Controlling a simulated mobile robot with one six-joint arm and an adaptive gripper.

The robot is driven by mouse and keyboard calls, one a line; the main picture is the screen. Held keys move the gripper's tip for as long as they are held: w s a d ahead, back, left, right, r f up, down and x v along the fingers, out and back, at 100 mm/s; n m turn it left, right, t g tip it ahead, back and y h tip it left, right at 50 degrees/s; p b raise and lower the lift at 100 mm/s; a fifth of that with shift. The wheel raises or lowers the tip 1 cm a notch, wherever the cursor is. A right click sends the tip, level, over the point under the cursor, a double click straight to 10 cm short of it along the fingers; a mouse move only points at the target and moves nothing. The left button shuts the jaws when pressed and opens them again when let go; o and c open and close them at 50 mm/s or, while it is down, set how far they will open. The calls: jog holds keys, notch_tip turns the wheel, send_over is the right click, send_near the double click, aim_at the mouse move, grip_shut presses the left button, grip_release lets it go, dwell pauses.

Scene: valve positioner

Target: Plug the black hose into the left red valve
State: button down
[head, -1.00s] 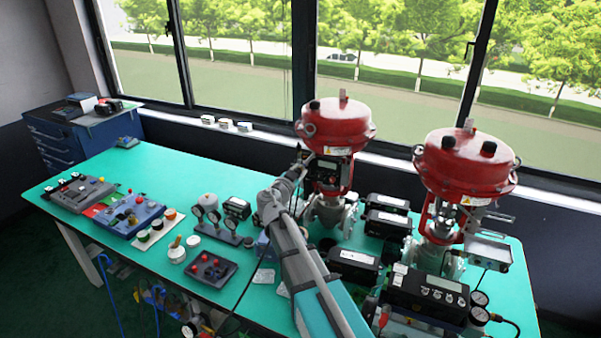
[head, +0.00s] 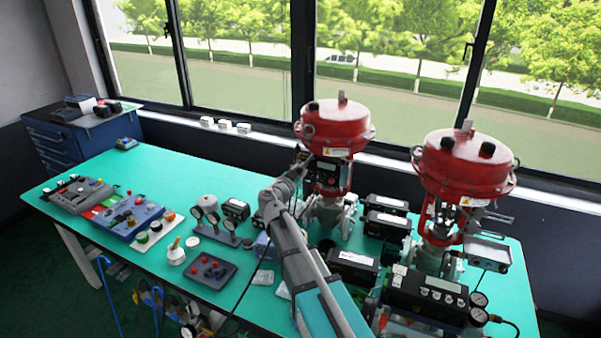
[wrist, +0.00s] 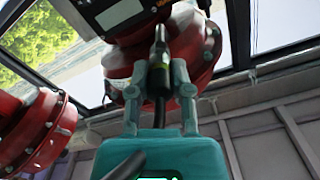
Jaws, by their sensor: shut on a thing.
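The left red valve (head: 335,122) stands at the back middle of the table, with a dark positioner box (head: 327,175) on its front. My gripper (wrist: 160,78) is shut on the black hose (wrist: 160,112), whose connector points up between the fingers. The valve's red body (wrist: 203,62) shows behind the fingers in the wrist view. The dark box (wrist: 122,12) hangs above, close to the connector tip. I cannot tell whether the tip touches it or is seated. In the head view my arm hides most of the gripper.
A second red valve (head: 465,163) stands to the right, with a black instrument (head: 430,290) and gauges in front. Black boxes (head: 352,262) crowd the table between the valves. Control panels (head: 130,215) and gauges lie left. Bare green tabletop (head: 165,165) is free at back left.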

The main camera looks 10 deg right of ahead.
jog(key=shift+c, duration=2.3)
grip_release()
jog(key=v, duration=1.2)
